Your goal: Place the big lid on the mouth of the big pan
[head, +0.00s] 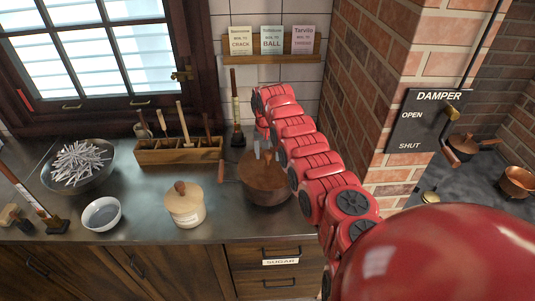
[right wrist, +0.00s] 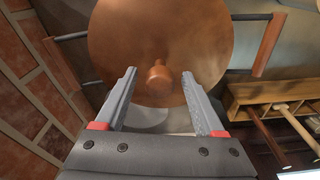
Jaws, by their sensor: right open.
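The big lid (head: 268,172) is a round copper-brown disc. It lies over the big pan (head: 266,198) on the counter, left of the brick pillar; whether it is fully seated I cannot tell. In the right wrist view the lid (right wrist: 118,45) fills the upper middle, with a round knob (right wrist: 160,85) at its centre and wooden pan handles showing on both sides. My right gripper (head: 263,148) points down just above the lid. In the wrist view its open fingers (right wrist: 159,76) stand on either side of the knob, apart from it. My left gripper is out of view.
A lidded sugar jar (head: 185,208), a white bowl (head: 101,214) and a bowl of white sticks (head: 78,170) stand to the left. A wooden tool rack (head: 178,156) is behind. The brick pillar (head: 400,100) is close on the right, with a stove and a copper pot (head: 516,182) beyond.

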